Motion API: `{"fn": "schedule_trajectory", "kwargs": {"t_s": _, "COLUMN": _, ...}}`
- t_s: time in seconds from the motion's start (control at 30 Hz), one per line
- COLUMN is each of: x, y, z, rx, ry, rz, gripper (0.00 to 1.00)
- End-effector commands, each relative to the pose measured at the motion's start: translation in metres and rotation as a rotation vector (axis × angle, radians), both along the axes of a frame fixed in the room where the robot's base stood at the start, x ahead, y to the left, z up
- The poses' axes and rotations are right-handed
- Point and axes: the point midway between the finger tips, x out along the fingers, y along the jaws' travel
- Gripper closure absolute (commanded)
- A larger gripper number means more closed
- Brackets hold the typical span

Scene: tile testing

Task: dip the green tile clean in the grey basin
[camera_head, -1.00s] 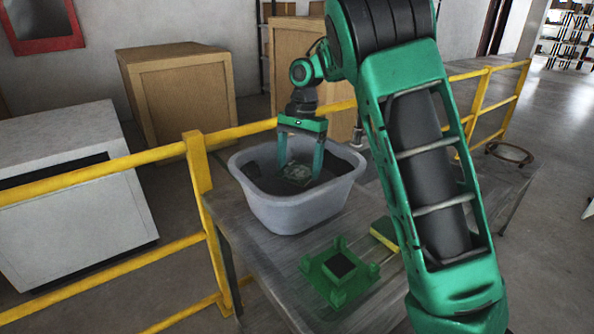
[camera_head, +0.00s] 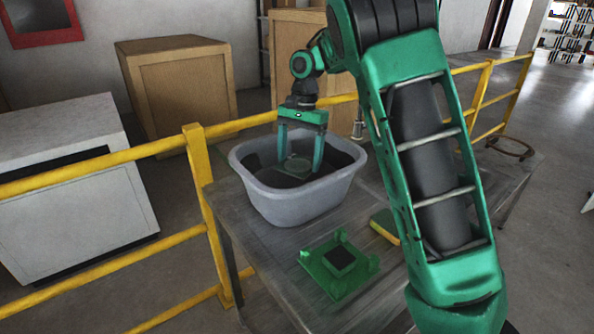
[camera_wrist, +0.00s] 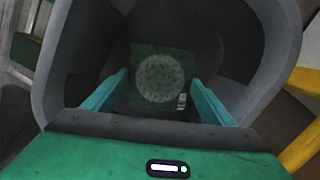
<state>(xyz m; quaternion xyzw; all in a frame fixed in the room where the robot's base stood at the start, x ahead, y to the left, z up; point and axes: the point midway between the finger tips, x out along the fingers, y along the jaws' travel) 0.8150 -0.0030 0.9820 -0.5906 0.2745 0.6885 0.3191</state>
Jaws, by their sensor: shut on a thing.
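The grey basin (camera_head: 300,205) stands on the table and holds dark liquid. My gripper (camera_head: 301,165) reaches down into it, its fingers shut on the green tile (camera_head: 293,167). In the wrist view the tile (camera_wrist: 145,101) lies between the two fingers (camera_wrist: 160,98), deep inside the basin (camera_wrist: 272,60). A pale, speckled round patch covers the middle of its face, and a small white label sits near one corner. The tile looks dim and seems to be in the liquid; how deep I cannot tell.
A green fixture (camera_head: 325,276) with corner posts and a dark square centre sits on the table (camera_head: 262,262) in front of the basin. A yellow-and-green sponge-like block (camera_head: 384,226) lies to its right. A yellow railing (camera_head: 196,165) runs behind and left.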

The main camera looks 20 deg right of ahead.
Motion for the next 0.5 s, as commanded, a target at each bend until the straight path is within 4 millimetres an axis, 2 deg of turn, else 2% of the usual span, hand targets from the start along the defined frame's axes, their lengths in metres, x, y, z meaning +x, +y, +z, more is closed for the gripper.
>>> {"fn": "schedule_trajectory", "kwargs": {"t_s": 0.33, "x": 0.000, "y": 0.000, "z": 0.001, "rx": 0.000, "ry": 0.000, "rz": 0.000, "gripper": 0.60}}
{"fn": "schedule_trajectory", "kwargs": {"t_s": 0.5, "x": 0.000, "y": 0.000, "z": 0.010, "rx": 0.001, "ry": -0.001, "rz": 0.000, "gripper": 0.60}}
